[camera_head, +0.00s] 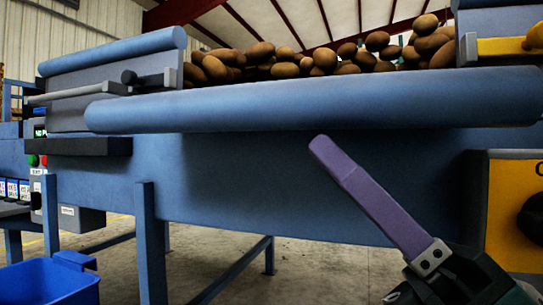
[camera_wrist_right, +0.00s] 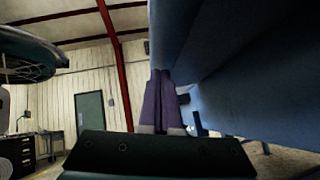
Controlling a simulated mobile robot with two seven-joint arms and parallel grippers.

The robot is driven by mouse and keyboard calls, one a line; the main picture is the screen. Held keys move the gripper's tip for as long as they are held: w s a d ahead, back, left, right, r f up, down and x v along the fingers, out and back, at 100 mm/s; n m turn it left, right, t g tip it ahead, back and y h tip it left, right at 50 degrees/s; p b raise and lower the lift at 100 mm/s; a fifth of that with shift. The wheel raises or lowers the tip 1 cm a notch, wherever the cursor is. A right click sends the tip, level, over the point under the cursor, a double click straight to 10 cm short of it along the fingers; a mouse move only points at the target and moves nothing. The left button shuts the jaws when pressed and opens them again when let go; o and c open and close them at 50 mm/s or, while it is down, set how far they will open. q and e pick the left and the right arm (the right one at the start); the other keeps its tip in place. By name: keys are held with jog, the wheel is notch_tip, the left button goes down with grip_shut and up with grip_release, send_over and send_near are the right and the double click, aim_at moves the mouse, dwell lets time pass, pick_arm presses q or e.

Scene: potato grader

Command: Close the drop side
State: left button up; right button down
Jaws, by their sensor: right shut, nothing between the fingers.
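The drop side shows in the head view as a long blue panel edge with a rounded padded rail (camera_head: 310,100). It sits lower and nearer to me than the raised blue side section (camera_head: 115,52) at left, so it looks folded outward. My right gripper (camera_head: 322,147) has purple fingers pressed together and empty. Its tips are just below the rail, in front of the blue frame; I cannot tell whether they touch it. In the right wrist view the shut fingers (camera_wrist_right: 160,75) stand beside a large blue surface (camera_wrist_right: 230,60). My left gripper is not in view.
Brown potatoes (camera_head: 285,70) are heaped behind the rail. A grey latch bar (camera_head: 80,92) is at left, with a yellow part (camera_head: 500,46) at right. A yellow panel with a black knob (camera_head: 532,215) stands at lower right. A blue bin (camera_head: 45,285) is at lower left.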

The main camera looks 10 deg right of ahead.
jog(key=shift+r, duration=0.25)
jog(key=shift+s+r+m+t+h+p, duration=0.1)
jog(key=shift+r+m+t+h+p, duration=0.3)
jog(key=shift+r+m+h+p, duration=0.6)
jog(key=r+m+h+p, duration=0.3)
jog(key=r+m+p, duration=0.1)
jog(key=p, duration=0.4)
jog(key=r+m+h+p, duration=0.3)
jog(key=r+m+p, duration=0.1)
jog(key=p, duration=0.4)
jog(key=w+r+m+h+p, duration=0.1)
jog(key=r+m+h+p, duration=0.2)
jog(key=p, duration=0.5)
jog(key=shift+d+r+m+t, duration=0.25)
jog(key=shift+r+m+t, duration=0.15)
jog(key=shift+r+m, duration=0.3)
jog(key=w+d+r+m+g+h+p, duration=0.3)
jog(key=w+p, duration=0.6)
jog(key=p, duration=1.2)
jog(key=d+r+m+g, duration=0.2)
jog(key=d+r+m, duration=0.1)
jog(key=r, duration=0.1)
jog(key=shift+w+d+r+m, duration=0.15)
jog(key=shift+d+r+m, duration=0.05)
jog(key=shift+m, duration=0.2)
jog(key=shift+r, duration=0.1)
